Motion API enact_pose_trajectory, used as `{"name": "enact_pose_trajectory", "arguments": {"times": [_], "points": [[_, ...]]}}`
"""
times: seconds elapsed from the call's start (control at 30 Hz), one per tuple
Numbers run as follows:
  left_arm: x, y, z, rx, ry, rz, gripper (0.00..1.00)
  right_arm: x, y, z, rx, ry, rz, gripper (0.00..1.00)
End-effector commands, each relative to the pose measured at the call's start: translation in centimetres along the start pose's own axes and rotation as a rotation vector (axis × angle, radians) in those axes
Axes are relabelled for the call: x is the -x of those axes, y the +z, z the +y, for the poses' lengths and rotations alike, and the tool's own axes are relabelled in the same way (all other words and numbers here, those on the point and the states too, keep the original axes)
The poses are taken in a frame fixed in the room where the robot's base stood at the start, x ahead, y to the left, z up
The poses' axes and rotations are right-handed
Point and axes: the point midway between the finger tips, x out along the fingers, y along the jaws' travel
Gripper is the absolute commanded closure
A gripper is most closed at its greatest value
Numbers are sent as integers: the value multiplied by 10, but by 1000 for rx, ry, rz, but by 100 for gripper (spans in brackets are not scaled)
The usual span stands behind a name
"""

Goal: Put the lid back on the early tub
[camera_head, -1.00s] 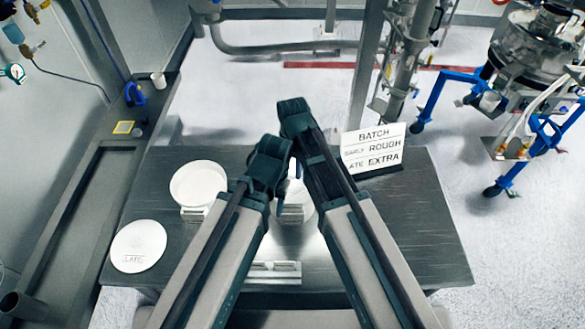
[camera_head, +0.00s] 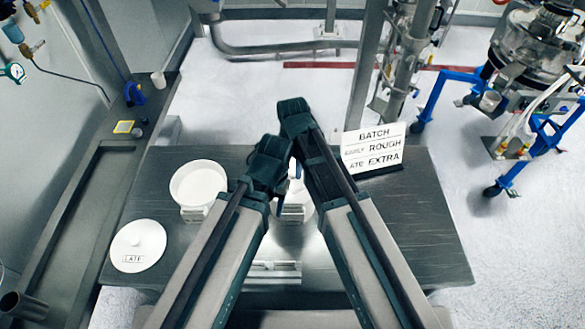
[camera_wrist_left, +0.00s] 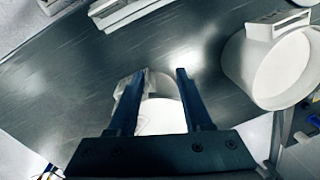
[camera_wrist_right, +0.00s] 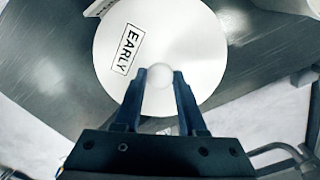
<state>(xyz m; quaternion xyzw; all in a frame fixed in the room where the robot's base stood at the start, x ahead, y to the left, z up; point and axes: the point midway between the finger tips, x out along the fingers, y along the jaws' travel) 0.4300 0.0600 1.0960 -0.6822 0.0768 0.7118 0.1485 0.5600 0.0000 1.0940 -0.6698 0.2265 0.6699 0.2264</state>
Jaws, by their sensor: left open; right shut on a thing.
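The white lid labelled EARLY (camera_wrist_right: 125,48) shows face-on in the right wrist view. My right gripper (camera_wrist_right: 160,76) is shut on its round knob. One white tub (camera_head: 297,211) stands mid-table, partly hidden behind my arms. The right wrist view shows a bit of white (camera_wrist_right: 97,8) beyond the lid's edge; I cannot tell whether the lid is seated or held above a tub. My left gripper (camera_wrist_left: 157,78) is open and empty, with a white round thing (camera_wrist_left: 160,118) below its fingers. A second white tub (camera_head: 198,184) stands open to the left, also in the left wrist view (camera_wrist_left: 285,68).
A white lid marked LATE (camera_head: 138,257) lies at the table's left edge. The sign (camera_head: 373,149) at the back right reads BATCH, EARLY ROUGH, LATE EXTRA. A small pale item (camera_head: 275,268) lies near the front edge. The table's right side (camera_head: 430,230) is clear.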

Motion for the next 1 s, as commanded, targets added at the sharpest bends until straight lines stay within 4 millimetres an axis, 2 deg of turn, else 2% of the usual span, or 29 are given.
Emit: {"name": "enact_pose_trajectory", "arguments": {"times": [0.83,0.87,1.0], "points": [[-2,0,0,0,0,0,50,-2,0,0,0,0,0,100],[-2,0,0,0,0,0,50,-2,0,0,0,0,0,56],[-2,0,0,0,0,0,50,-2,0,0,0,0,0,31]]}}
